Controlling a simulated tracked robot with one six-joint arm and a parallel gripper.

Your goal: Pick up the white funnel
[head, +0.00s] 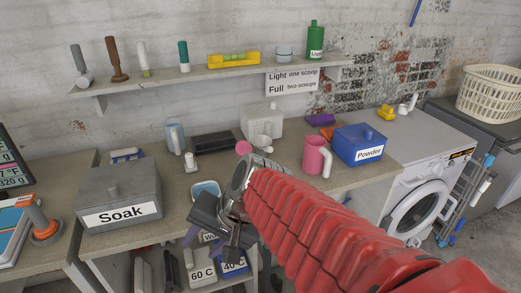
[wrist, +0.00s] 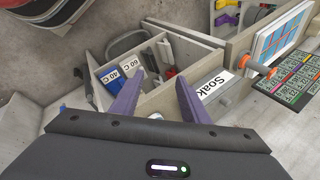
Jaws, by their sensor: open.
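My gripper (head: 208,240) hangs over the front edge of the workbench (head: 350,178) in the head view, pointing down. Its two purple fingers stand apart and empty in the wrist view (wrist: 160,97). No white funnel can be made out for certain. A small white piece with an upright part (head: 406,104) stands on the washing machine at the right and is too small to identify surely. A white rounded vessel (head: 262,142) sits behind my arm on the bench, partly hidden. Neither shows in the wrist view.
The grey Soak box (head: 118,196) stands left of my gripper. A pink jug (head: 316,156) and blue Powder box (head: 360,144) stand right of my arm. Bins labelled 60 C (head: 202,274) and 40 C (head: 234,266) sit below. A wall shelf (head: 200,75) runs above.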

